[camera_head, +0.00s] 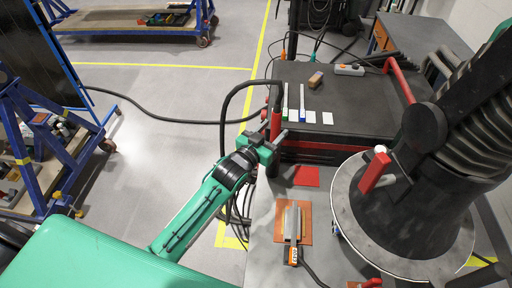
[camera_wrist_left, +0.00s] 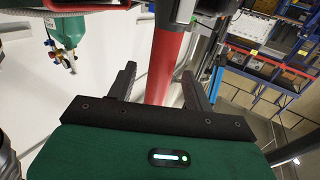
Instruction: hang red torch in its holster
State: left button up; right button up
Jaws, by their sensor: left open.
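A red upright cylinder (camera_head: 276,124), which looks like the red torch, stands at the left edge of the dark bench top, with a black hose arching by its top. My left gripper (camera_head: 269,146) is open at its lower part. In the left wrist view the red cylinder (camera_wrist_left: 164,62) runs between the spread fingers of my left gripper (camera_wrist_left: 158,75); I cannot tell whether either finger touches it. I cannot make out the holster for certain. My right gripper is not in view.
A red square (camera_head: 306,176) and a tool on an orange mat (camera_head: 306,236) lie on the grey surface. A round plate (camera_head: 345,205) carries a big dark column at right, with a red handle (camera_head: 375,172) beside it. Small blocks lie on the dark bench (camera_head: 340,92). Floor at left is partly clear.

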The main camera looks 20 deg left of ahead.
pick_arm(q)
jog(key=b+v, duration=0.3)
jog(key=v, duration=0.9)
jog(key=shift+b, duration=0.35)
jog(key=s+a+f+n+g+y, duration=0.1)
jog(key=s+a+f+g+y, duration=0.2)
jog(key=s+f+g, duration=0.7)
jog(key=s+a+f+n+g+y, duration=0.15)
jog(key=s+f+g+y, duration=0.35)
jog(key=s, duration=0.9)
notch_tip(320, 180, down, 34)
jog(key=h, duration=0.2)
jog(key=s+a+f, duration=0.2)
jog(key=s+f, duration=0.6)
jog(key=s, duration=0.1)
jog(key=s+a+f+m+g, duration=0.1)
jog(key=s+a+f, duration=0.1)
jog(key=s+f, duration=0.7)
jog(key=shift+s+f, duration=0.25)
jog(key=shift+s, duration=0.35)
